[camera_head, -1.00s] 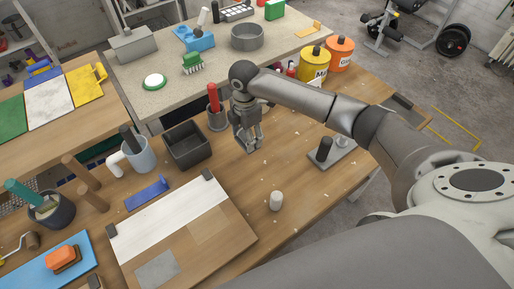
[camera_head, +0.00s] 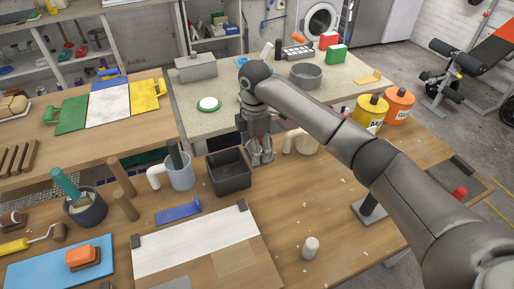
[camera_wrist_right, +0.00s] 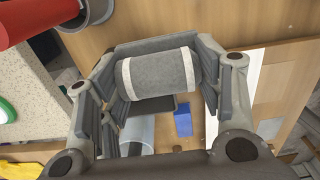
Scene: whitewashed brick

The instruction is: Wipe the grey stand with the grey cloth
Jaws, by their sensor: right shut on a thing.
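My right gripper (camera_head: 261,155) is shut on a grey roll with pale bands, which looks like the grey cloth (camera_wrist_right: 157,79). In the right wrist view the roll lies crosswise between the two fingers. In the head view this gripper hangs over the wooden table, just right of the dark grey bin (camera_head: 228,181); the cloth is hard to make out there. What looks like the grey stand (camera_head: 368,212), with a black post, is on the table at the right, partly hidden by my right arm and well apart from the gripper. My left gripper is not in view.
A white mug (camera_head: 178,172) with a dark handle in it stands left of the bin. A beige mug (camera_head: 302,143) is right of my gripper. Yellow (camera_head: 370,112) and orange (camera_head: 398,105) cans are at the back right.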

